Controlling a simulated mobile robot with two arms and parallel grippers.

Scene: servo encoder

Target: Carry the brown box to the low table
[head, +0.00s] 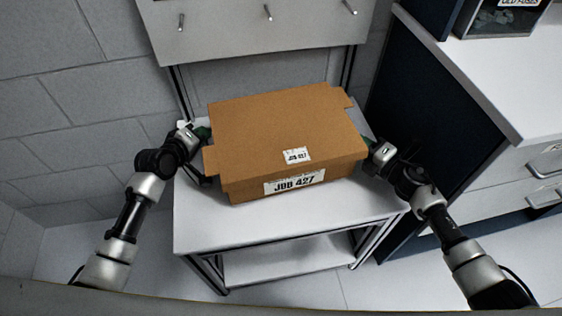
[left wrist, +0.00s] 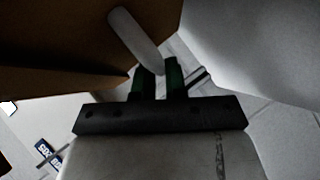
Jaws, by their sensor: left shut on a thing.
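The brown box (head: 280,125) has a white label reading JDB 427 on its front and a smaller label above it. It is over the white-topped table (head: 235,233), and I cannot tell whether it touches the top. My left gripper (head: 203,133) is at the box's left side, shut on the box. In the left wrist view, the brown box (left wrist: 50,45) fills the upper left, beside my left gripper's green fingers (left wrist: 158,78). My right gripper (head: 369,143) is at the box's right side; its fingertips are mostly hidden, so its grip is unclear.
A pale panel with several pegs (head: 255,30) is behind the table. A dark-sided cabinet with a white top (head: 500,75) stands close on the right. A bin (head: 498,18) sits on it. A grey block wall (head: 60,100) is on the left. Open floor (head: 130,255) shows at front left.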

